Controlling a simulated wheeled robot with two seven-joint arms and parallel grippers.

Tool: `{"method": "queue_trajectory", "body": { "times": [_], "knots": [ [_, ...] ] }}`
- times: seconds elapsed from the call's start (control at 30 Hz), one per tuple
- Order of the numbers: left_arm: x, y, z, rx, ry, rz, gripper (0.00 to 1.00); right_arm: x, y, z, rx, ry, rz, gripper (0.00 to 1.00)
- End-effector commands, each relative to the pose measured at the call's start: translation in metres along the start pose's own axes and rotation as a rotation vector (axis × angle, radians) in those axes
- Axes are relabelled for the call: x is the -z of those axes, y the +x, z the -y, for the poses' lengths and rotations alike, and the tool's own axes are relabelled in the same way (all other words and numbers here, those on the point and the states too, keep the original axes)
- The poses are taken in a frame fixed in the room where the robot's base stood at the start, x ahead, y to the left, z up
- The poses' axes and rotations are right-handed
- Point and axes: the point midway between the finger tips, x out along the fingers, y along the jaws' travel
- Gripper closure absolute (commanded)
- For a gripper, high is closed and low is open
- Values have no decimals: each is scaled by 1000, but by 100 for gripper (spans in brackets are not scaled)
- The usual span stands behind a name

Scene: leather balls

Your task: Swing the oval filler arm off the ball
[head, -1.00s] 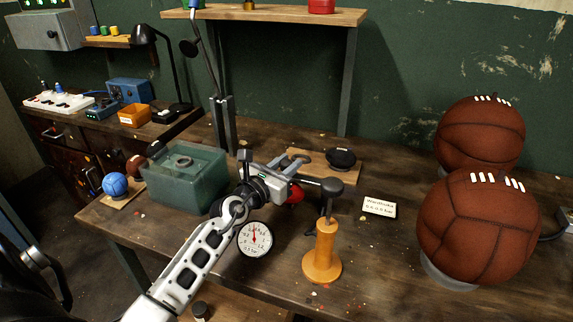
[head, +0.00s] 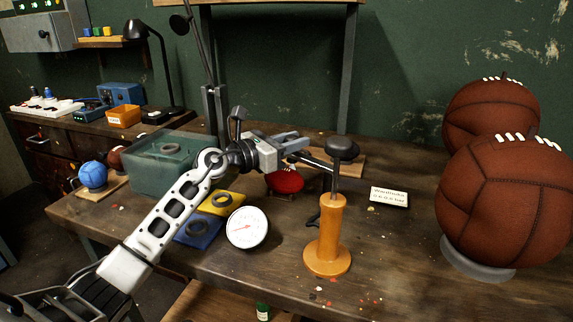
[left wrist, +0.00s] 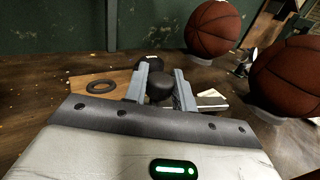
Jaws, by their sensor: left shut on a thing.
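The filler stand has an orange post (head: 326,240) on the bench, with a dark rod and an oval black head (head: 342,148) above it. My left gripper (head: 297,143) is to the left of this head, over a small red ball (head: 285,181). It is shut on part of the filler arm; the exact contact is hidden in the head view. In the left wrist view, the black head (left wrist: 160,86) shows between the two fingers. How far the head stands clear of the red ball cannot be told. My right gripper is not in view.
A round gauge (head: 247,228) and a green box (head: 150,165) lie near my left arm. Two large brown balls (head: 505,200) stand at the right. A white card (head: 389,196) lies on the bench beyond the post.

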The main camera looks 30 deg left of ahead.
Motion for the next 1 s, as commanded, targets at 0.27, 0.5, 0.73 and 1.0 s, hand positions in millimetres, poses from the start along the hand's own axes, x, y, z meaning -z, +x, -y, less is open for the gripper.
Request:
{"method": "queue_trajectory", "body": {
  "times": [0.27, 0.5, 0.73, 1.0],
  "knots": [
    [1, 2, 0, 45, 0, -3, 100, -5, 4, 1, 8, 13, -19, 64],
    [0, 2, 0, 45, 0, -5, 100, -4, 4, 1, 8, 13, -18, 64],
    [0, 2, -1, 43, 1, -3, 53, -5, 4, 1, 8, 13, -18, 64],
    [2, -8, -2, 41, 2, -5, 53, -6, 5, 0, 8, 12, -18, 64]
  ]
}}
